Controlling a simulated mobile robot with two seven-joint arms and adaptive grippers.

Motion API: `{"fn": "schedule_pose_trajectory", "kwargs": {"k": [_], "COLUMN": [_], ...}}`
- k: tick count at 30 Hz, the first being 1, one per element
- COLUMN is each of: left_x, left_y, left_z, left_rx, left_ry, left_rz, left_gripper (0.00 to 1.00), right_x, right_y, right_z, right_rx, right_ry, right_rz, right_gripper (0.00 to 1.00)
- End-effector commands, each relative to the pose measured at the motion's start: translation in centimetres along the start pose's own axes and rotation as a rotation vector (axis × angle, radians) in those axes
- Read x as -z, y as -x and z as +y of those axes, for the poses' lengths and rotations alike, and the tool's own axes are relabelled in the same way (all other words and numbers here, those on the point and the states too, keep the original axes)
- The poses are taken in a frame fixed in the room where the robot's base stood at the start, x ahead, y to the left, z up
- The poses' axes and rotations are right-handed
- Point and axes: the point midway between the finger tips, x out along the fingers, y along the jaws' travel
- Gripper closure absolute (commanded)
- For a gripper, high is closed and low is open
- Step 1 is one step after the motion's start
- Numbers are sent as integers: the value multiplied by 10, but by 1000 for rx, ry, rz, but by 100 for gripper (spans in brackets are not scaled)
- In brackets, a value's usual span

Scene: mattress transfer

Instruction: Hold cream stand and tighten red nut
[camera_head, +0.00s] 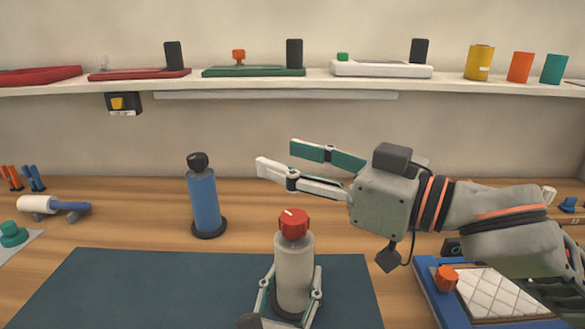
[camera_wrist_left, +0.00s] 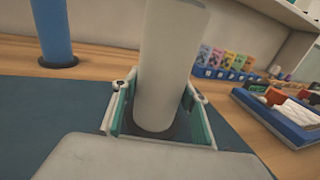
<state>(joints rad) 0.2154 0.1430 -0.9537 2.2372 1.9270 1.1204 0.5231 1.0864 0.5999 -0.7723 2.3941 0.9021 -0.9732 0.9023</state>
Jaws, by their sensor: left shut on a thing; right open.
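The cream stand (camera_head: 294,268) is upright on the dark blue mat (camera_head: 120,290) at the front middle of the head view. The red nut (camera_head: 293,223) sits on top of it, with a pale mark on its upper face. My left gripper (camera_head: 290,295) is shut around the lower part of the stand. In the left wrist view the stand (camera_wrist_left: 165,70) is between the two fingers; its top and the nut are out of frame. My right gripper (camera_head: 277,155) is open and empty, above and behind the red nut, with its fingers pointing left.
A blue stand (camera_head: 203,203) with a black knob stands behind the mat. A blue tray (camera_head: 440,303) with an orange knob and a quilted white pad is at the front right. A shelf (camera_head: 300,82) with trays and coloured cups runs along the wall.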

Motion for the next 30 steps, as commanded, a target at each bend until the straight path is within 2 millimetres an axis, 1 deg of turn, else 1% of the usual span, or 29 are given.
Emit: {"fn": "schedule_pose_trajectory", "kwargs": {"k": [1,6,7,9,19,22,26,30], "left_x": [-4,-4,-4,-4,-1,0,0,1], "left_y": [0,0,0,0,0,5,22,51], "left_z": [0,0,0,0,0,0,0,0], "left_rx": [0,0,0,0,0,1,1,2], "left_ry": [0,0,0,0,0,0,0,1], "left_rz": [-8,-8,-8,-8,-2,-1,0,2], "left_gripper": [100,100,54,37,37,37,37,37], "right_x": [1,1,1,1,0,0,0,0], "right_y": [0,0,0,0,0,0,0,0], "right_z": [0,0,0,0,0,0,0,0], "right_rx": [0,0,0,0,0,0,0,0], "right_ry": [0,0,0,0,0,0,0,0], "right_rz": [1,1,1,1,1,1,1,1], "right_gripper": [55,55,55,55,55,55,55,55]}}
